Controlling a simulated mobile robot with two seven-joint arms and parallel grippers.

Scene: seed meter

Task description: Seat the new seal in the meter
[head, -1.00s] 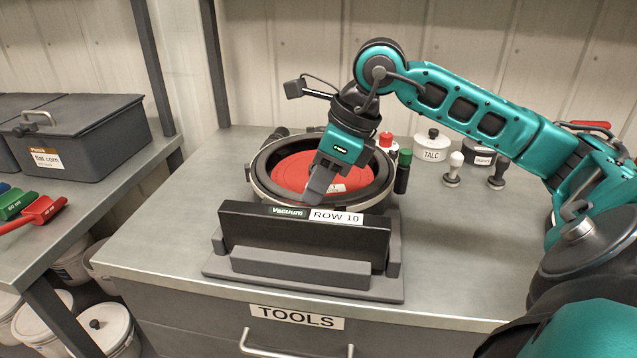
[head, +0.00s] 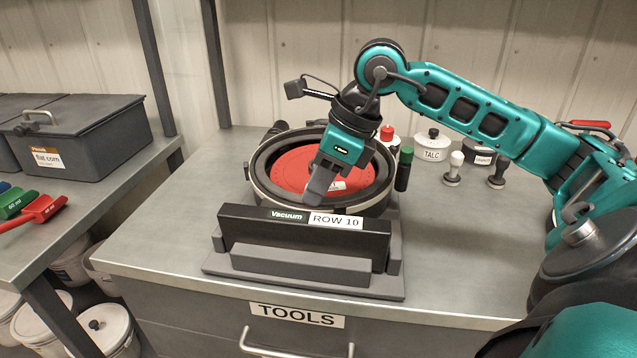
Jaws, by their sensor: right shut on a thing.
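The meter (head: 262,192) is a round metal-rimmed housing on a grey stand, with a red disc (head: 291,172) inside it. A dark ring, which looks like the seal (head: 267,158), lies around the red disc within the rim. My right gripper (head: 317,199) reaches down over the front of the meter. It is shut on the front part of the dark ring, and its fingers hide the grip. I cannot tell whether the ring is fully down in its groove. My left gripper is not in view.
A black plate marked Vacuum ROW 10 (head: 300,238) stands in front of the meter. Behind are a green-capped bottle (head: 404,170), a red-capped bottle (head: 387,134), a talc tub (head: 433,148) and two stampers (head: 453,169). The bench (head: 460,260) is clear at the right front.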

